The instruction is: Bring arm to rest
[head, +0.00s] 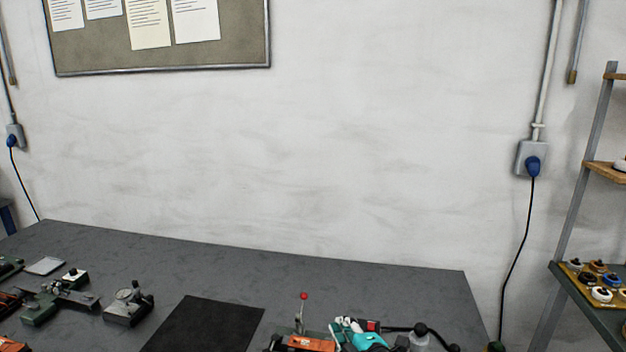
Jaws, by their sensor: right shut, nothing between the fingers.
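My left gripper is outside the picture.
An orange device (310,343) with a red-knobbed lever stands just left of it. A black mat (205,325) lies left of that, clear on top. Several small machines (128,304) crowd the bench's left. Shelving (590,170) stands at the right. The bench's back strip is bare.

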